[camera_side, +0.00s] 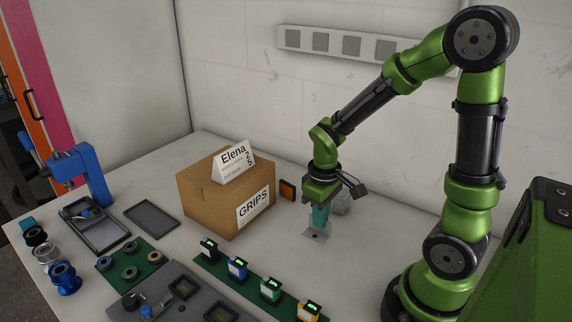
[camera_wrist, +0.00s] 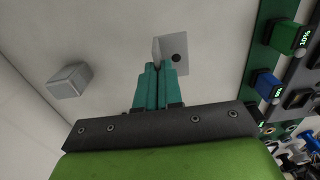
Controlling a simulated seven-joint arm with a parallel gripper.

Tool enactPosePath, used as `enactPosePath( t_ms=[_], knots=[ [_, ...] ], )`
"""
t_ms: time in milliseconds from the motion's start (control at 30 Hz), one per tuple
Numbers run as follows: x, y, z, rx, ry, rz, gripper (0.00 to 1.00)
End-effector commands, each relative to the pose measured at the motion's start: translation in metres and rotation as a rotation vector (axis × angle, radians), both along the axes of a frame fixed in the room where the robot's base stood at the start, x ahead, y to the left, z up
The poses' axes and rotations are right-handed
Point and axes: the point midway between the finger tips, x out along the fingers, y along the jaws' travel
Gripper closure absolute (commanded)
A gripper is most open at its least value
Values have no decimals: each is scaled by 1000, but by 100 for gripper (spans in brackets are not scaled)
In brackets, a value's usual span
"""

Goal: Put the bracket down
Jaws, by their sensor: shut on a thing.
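The bracket (camera_side: 317,233) is a light grey metal plate with a dark hole and an upright flange. In the side view it is right of the cardboard box, at or just above the table; I cannot tell if it touches. My gripper (camera_side: 320,212) points down with teal fingers shut on the bracket's flange. In the wrist view the bracket (camera_wrist: 174,54) shows beyond the fingertips of my gripper (camera_wrist: 159,68), its flat plate and hole to the right of the fingers. The fingers hide part of the flange.
A cardboard box (camera_side: 209,205) labelled GRIPS carries a white name card (camera_side: 233,162). A grey block (camera_wrist: 69,80) stands near the wall. A green strip (camera_side: 215,263) with several small battery-like units lies in front. Blue clamp (camera_side: 88,172), trays and rings are at left.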

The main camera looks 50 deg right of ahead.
Motion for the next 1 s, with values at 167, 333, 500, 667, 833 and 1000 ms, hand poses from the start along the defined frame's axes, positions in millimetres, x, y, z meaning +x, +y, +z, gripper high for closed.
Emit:
enactPosePath(
  t_ms=[167, 333, 500, 667, 833, 1000],
  knots=[
    [0, 0, -20, 1, 3, -2, 100],
    [0, 0, -43, 1, 3, -2, 100],
    [0, 0, -50, 0, -2, -2, 100],
    [0, 0, -50, 0, -2, -2, 100],
    [0, 0, -53, 0, -1, -2, 90],
    [0, 0, -53, 0, -2, -2, 69]
  ],
)
